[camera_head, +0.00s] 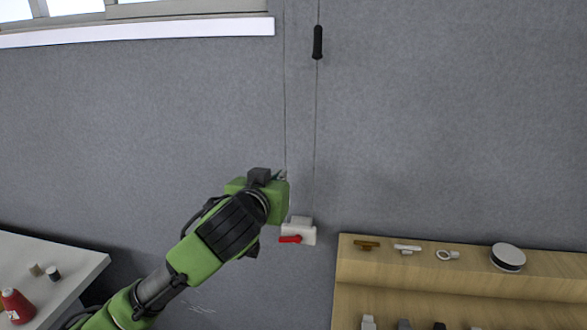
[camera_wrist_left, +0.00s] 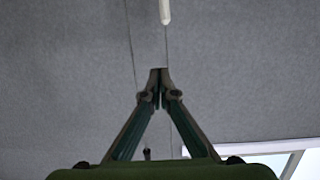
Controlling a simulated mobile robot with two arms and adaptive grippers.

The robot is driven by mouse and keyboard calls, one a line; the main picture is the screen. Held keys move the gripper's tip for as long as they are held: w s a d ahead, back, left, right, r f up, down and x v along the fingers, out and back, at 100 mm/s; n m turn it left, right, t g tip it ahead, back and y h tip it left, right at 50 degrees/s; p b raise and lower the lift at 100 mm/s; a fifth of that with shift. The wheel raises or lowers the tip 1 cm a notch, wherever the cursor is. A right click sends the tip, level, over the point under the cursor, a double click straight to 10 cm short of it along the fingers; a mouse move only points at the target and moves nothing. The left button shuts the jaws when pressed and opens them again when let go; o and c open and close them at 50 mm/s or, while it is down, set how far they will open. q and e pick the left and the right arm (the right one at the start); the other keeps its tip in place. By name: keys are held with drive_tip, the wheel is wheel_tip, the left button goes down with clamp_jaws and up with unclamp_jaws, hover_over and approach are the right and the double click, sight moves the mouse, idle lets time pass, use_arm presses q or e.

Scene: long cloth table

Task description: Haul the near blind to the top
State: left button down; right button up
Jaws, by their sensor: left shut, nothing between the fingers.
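Two thin cords hang down the grey wall in the head view. A black grip (camera_head: 317,42) sits high on the right-hand cord. In the wrist view a pale grip (camera_wrist_left: 165,12) is on a cord beyond my fingertips, and a dark grip (camera_wrist_left: 147,153) shows small behind the fingers. My left gripper (camera_head: 283,175) is beside the left-hand cord; it also shows in the wrist view (camera_wrist_left: 160,72), shut and empty, its tips apart from the pale grip. A white cleat box (camera_head: 299,232) with a red lever (camera_head: 290,239) is just below it. No blind cloth is clearly visible. My right gripper is out of view.
A window with a white ledge (camera_head: 140,32) is at upper left. A wooden shelf (camera_head: 460,270) with small fittings and a round disc (camera_head: 508,257) stands at lower right. A white table (camera_head: 75,265) with a red bottle (camera_head: 17,306) is at lower left.

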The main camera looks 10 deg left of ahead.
use_arm(q)
drive_tip(key=w+a+f+p, duration=0.1)
drive_tip(key=w+f+p, duration=0.3)
drive_tip(key=w, duration=0.5)
wheel_tip(320, 180, down, 2)
drive_tip(key=shift+w+f+y, duration=0.1)
drive_tip(key=shift+w+y, duration=0.1)
drive_tip(key=shift+y, duration=0.1)
